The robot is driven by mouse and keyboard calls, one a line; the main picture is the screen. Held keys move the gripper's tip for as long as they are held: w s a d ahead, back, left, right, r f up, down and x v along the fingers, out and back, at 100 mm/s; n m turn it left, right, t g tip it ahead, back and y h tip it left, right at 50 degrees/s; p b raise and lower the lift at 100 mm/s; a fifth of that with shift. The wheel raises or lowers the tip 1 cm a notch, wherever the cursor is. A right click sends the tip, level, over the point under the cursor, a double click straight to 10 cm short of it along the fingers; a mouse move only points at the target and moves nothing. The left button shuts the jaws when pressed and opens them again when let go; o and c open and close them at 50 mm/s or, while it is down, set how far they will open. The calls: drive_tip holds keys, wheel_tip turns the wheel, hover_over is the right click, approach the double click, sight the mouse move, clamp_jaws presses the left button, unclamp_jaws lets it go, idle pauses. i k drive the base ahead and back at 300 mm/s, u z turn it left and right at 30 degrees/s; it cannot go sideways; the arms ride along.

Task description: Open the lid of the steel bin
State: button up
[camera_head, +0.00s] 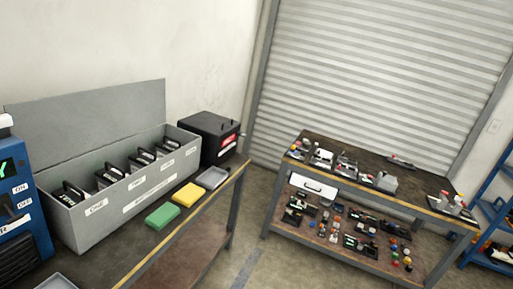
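A long grey box (140,204), which looks like the steel bin, stands on the left workbench. Its flat grey lid (95,122) is raised upright along the back, so the box is open. Several black items with handles sit inside in labelled slots; the label "ONE" is legible at the near end. The label on the front wall is too small to read surely. My gripper does not show in this view, so its place relative to the box cannot be told.
A green block (162,216), a yellow block (189,194) and a grey tray (213,178) lie before the box. A black case (209,136) stands behind its far end. A blue machine (22,205) is at left. Bare floor (248,250) separates the cluttered right bench (350,168).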

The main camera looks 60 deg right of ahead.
sight(213, 123)
drive_tip(key=z, duration=0.7)
drive_tip(key=k, duration=0.9)
drive_tip(key=z, duration=1.25)
drive_tip(key=i, duration=1.75)
drive_tip(key=u, duration=0.7)
